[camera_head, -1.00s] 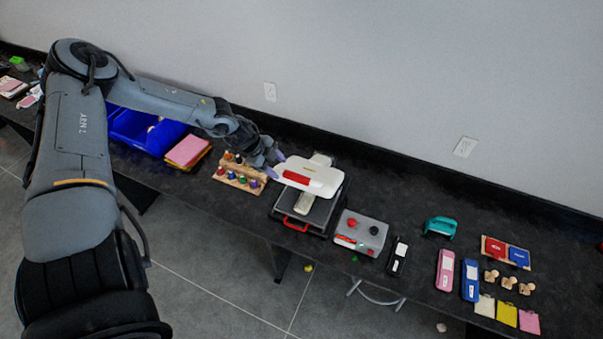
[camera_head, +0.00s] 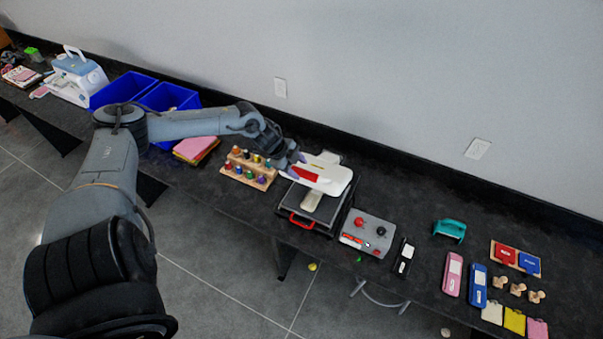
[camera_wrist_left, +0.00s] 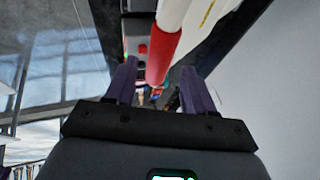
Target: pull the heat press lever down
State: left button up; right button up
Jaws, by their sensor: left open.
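The heat press (camera_head: 318,208) stands on the dark bench, with a white upper part (camera_head: 337,181) raised over its black base. A red lever grip (camera_head: 305,174) shows along the white part, and a red loop handle (camera_head: 299,222) is at the base's front. My left gripper (camera_head: 292,165) is at the left end of the white part, beside the red grip. In the left wrist view the gripper (camera_wrist_left: 158,78) is open, with the red grip (camera_wrist_left: 162,55) between its two purple fingers. Whether they touch it I cannot tell. The right gripper is not in view.
A wooden rack of colored bottles (camera_head: 249,169) stands close left of the press. A grey control box (camera_head: 367,233) with red and black knobs is close on its right. Blue bins (camera_head: 122,88) stand further left. The wall runs behind the bench.

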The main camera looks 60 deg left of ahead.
aim_at(303, 172)
pick_arm(q)
jog(key=shift+x, duration=1.6)
jog(key=shift+d, duration=0.1)
grip_shut()
